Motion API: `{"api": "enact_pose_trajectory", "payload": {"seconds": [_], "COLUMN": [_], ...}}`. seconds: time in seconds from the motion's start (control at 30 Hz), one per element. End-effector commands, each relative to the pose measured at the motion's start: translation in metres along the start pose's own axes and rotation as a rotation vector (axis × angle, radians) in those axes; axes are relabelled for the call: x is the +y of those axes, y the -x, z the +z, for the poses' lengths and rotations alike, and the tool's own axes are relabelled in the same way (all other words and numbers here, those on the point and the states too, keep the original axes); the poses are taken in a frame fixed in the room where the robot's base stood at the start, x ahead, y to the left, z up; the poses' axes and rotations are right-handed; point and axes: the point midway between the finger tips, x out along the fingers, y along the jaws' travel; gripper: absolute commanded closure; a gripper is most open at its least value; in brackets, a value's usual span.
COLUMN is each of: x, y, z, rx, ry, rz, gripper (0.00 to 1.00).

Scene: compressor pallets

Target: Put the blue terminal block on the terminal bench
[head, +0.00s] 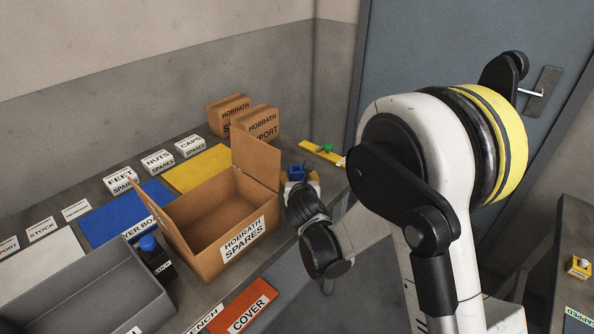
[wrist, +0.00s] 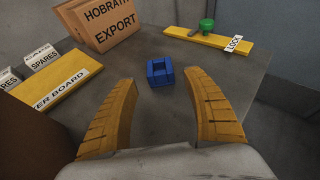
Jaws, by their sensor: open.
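The blue terminal block (wrist: 161,73) sits on the grey bench top (wrist: 150,120) near its far right end. It also shows in the head view (head: 296,172), just beyond my gripper. My gripper (wrist: 161,100) is open and empty. In the wrist view its two yellow fingers point toward the block, one to each side, with the block a little beyond the tips. In the head view my gripper (head: 302,184) is partly hidden behind my wrist. I cannot tell which surface is the terminal bench; its label is not readable here.
An open cardboard box (head: 207,220) labelled Hobrath Spares stands left of my gripper. Closed Hobrath cartons (wrist: 98,25) stand behind. A yellow lock strip (wrist: 218,38) with a green knob lies near the block. Another bench (head: 570,250) at right holds a small yellow item (head: 579,267).

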Motion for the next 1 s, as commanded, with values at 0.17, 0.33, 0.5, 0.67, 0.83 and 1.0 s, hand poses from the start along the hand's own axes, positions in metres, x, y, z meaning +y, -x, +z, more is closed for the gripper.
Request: {"api": "enact_pose_trajectory", "payload": {"seconds": [0.17,0.33,0.5,0.67,0.83,1.0], "x": [0.001,0.001,0.0,-0.004,-0.041,-0.104], "y": [0.041,0.063,0.07,0.072,0.096,0.156], "z": [0.003,0.002,0.0,0.003,0.023,0.043], "rx": [-0.001,-0.001,0.0,0.006,0.054,0.112], "ry": [0.001,0.001,0.001,-0.037,-0.367,-1.037], "rz": [0.002,0.002,0.001,-0.006,-0.066,-0.212], "gripper": [0.41,0.41,0.41,0.41,0.41,0.41]}}
